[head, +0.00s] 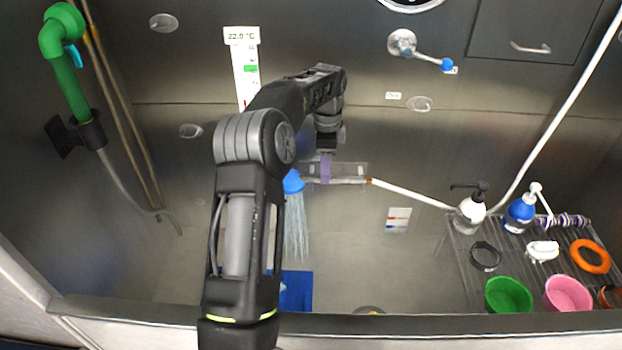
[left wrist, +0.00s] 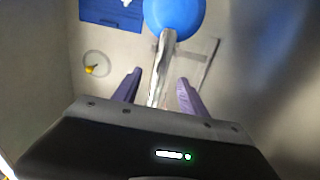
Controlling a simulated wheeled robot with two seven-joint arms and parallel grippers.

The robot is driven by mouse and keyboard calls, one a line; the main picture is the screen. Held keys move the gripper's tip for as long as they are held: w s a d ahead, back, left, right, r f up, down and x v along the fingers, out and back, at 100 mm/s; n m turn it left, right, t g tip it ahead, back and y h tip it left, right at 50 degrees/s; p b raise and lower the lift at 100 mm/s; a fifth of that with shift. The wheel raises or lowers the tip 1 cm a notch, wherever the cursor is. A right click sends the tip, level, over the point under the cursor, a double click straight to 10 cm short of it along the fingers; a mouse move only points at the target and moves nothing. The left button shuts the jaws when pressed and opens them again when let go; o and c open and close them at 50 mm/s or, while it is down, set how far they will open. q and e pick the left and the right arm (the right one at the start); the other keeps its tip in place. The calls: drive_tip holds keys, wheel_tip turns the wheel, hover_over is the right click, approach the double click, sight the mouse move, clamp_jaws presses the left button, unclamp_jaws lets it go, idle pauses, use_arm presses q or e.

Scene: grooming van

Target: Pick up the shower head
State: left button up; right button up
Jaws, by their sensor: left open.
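The shower head has a blue round head (head: 293,182) and a pale handle (head: 348,181), with a white hose running off to the right. Water sprays down from it. It also shows in the left wrist view (left wrist: 174,16), its silvery handle (left wrist: 160,68) passing between my fingers. My left gripper (head: 326,168) reaches down to the handle from above. Its purple fingers, seen in the left wrist view (left wrist: 160,78), are open, one on each side of the handle. Whether they touch it I cannot tell. My right gripper is not in view.
A slatted rack (head: 470,262) at right holds a white pump bottle (head: 469,214), a blue pump bottle (head: 519,213), a green bowl (head: 508,295) and a pink bowl (head: 567,293). A green nozzle (head: 68,85) hangs at left. A blue mat (head: 297,291) lies below.

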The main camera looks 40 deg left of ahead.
use_arm(q)
drive_tip(key=shift+f+p, duration=0.45)
drive_tip(key=shift+f, duration=1.4)
drive_tip(key=shift+c, duration=0.2)
clamp_jaws()
